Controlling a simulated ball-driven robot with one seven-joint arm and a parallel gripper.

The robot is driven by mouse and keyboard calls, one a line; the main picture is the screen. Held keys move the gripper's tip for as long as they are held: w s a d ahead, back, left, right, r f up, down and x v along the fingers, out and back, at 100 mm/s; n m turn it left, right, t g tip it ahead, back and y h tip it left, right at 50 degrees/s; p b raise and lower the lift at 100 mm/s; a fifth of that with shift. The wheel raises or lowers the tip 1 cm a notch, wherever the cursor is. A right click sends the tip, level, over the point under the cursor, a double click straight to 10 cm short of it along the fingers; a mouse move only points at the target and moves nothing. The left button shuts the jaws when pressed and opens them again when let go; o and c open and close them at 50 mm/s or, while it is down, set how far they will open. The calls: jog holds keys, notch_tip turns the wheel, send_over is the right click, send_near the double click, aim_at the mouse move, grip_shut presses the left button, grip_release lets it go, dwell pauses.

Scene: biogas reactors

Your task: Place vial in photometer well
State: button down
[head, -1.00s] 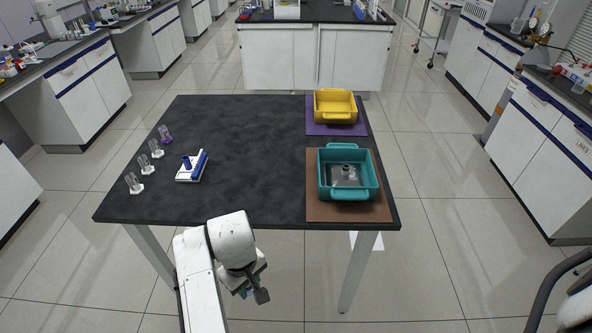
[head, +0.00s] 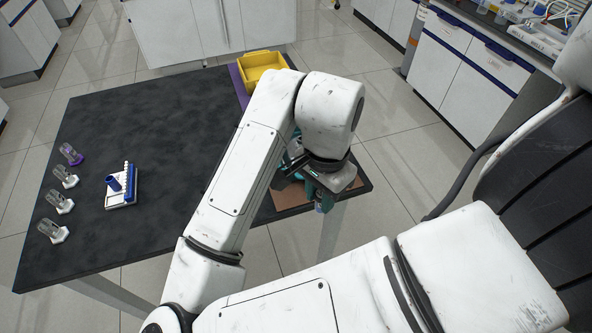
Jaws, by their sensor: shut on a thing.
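A small white and blue device (head: 122,190) with an upright blue cylinder, seemingly the photometer, sits on the left part of the black table, well left of my gripper. Its well cannot be made out.
Several clear vessels on white or purple bases (head: 62,204) line the table's left edge. A yellow bin (head: 262,68) stands at the back. My arm mostly hides a teal bin on the brown mat (head: 290,198). The black table's middle (head: 165,130) is clear.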

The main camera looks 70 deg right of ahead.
jog(key=w+d+f+p, duration=0.1)
jog(key=w+d+f, duration=0.3)
jog(key=w+d+f+p, duration=0.1)
jog(key=w+d+f, duration=0.2)
jog(key=d+f, duration=0.1)
jog(key=shift+w+d+f, duration=0.2)
jog(key=shift+w+f, duration=0.15)
jog(key=shift+f, duration=1.6)
jog(key=shift+f, duration=0.15)
jog(key=c, duration=0.9)
grip_release()
jog(key=shift+o, duration=0.2)
